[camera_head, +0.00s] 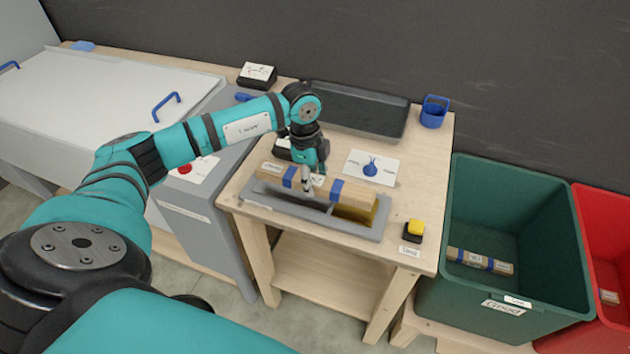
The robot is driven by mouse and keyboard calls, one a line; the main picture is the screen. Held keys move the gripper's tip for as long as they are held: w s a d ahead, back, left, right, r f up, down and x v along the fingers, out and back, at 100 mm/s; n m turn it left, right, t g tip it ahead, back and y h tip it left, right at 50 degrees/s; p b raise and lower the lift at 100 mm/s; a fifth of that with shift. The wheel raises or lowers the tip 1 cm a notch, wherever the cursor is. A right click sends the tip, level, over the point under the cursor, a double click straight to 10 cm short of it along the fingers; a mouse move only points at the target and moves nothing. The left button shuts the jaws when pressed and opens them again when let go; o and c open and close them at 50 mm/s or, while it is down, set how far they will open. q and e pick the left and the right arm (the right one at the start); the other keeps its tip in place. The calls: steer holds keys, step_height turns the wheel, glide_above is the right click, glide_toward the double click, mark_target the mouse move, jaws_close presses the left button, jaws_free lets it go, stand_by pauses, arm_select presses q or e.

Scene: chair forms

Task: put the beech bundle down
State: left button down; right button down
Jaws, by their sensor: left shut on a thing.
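A pale wooden bundle (355,193) with two blue bands and small labels lies lengthwise over a grey tray (369,231) on the wooden table; I take it for the beech bundle. My left gripper (306,188) reaches down from above and is shut on this bundle near its left half. The gripper's fingers hide part of the bundle. The bundle covers the tray's back side, and I cannot tell whether it touches the tray or hangs just above it. The tray has a dark hollow and a yellowish part at the right. My right gripper is not in view.
A green bin (463,205) at the right holds another banded bundle (480,261). A red bin (590,205) stands beyond it. On the table (432,180) are a yellow button (415,227), a picture card (372,167), a blue cup (434,112) and a dark trough (358,110).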

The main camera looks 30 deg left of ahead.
mark_target(315, 186)
arm_select(q)
steer(key=shift+w+a+f, duration=0.1)
steer(key=shift+w, duration=0.5)
step_height(315, 186, down, 3)
steer(key=shift+p, duration=0.8)
steer(key=shift+f, duration=0.25)
steer(key=c, duration=0.7)
jaws_free()
steer(key=shift+s, duration=0.1)
steer(key=r+b, duration=0.1)
steer(key=r, duration=0.2)
steer(key=a+r+b, duration=0.1)
steer(key=r, duration=0.3)
steer(key=r+b, duration=0.1)
steer(key=r, duration=0.3)
steer(key=shift+s+a+r, duration=0.1)
steer(key=shift+a+r, duration=0.1)
steer(key=shift+r, duration=0.3)
